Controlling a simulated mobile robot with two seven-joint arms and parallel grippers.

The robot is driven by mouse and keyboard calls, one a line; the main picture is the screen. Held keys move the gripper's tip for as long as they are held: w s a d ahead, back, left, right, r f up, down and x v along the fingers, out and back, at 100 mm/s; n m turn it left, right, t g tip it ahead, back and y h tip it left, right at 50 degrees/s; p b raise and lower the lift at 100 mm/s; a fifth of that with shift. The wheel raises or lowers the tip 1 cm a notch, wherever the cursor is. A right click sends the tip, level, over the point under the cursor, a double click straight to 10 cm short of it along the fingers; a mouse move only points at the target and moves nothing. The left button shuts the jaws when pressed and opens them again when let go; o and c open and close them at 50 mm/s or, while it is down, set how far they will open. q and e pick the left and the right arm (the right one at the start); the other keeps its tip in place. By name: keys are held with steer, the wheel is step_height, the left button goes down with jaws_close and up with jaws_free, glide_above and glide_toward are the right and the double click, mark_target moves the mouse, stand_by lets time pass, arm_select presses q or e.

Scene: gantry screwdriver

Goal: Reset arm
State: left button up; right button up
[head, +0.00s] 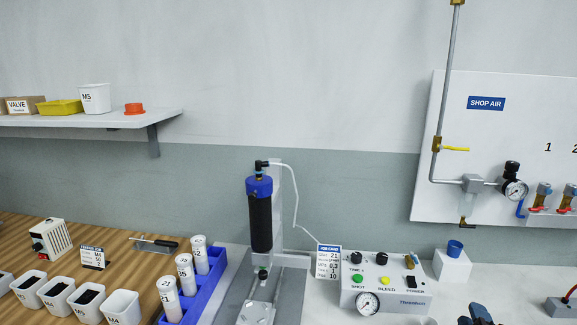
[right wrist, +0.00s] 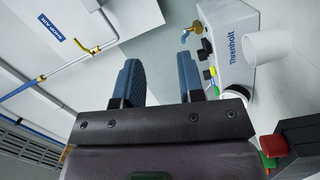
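The rest of my right arm is out of the head view. My left gripper and arm are not in the head view.
A black cylinder with a blue cap (head: 261,215) stands upright on a grey stand. The control box (head: 385,284) sits right of it. A blue rack (head: 208,285) holds white tubes, beside several white bins (head: 122,307). The shop air panel (head: 500,150) is at right.

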steer(key=s+a+f+m+g+y, duration=0.15)
steer(key=s+f+m+g, duration=0.25)
steer(key=s, duration=0.4)
steer(key=s+a+f+m+g, duration=0.3)
steer(key=s+f+g, duration=0.15)
steer(key=s, duration=0.25)
steer(key=s+a+f+m+g+y, duration=0.1)
steer(key=s+a+m+g+y, duration=0.15)
steer(key=s+a, duration=0.45)
steer(key=s+a+f+m+g+y, duration=0.1)
steer(key=s+a+g+y, duration=0.2)
steer(key=s, duration=0.8)
steer(key=w+f+t+p, duration=0.2)
steer(key=w+f+t, duration=0.2)
steer(key=w+t, duration=0.4)
steer(key=shift+w+a+f+n+p, duration=0.3)
steer(key=shift+w+a+f+n, duration=0.05)
steer(key=shift+w, duration=0.35)
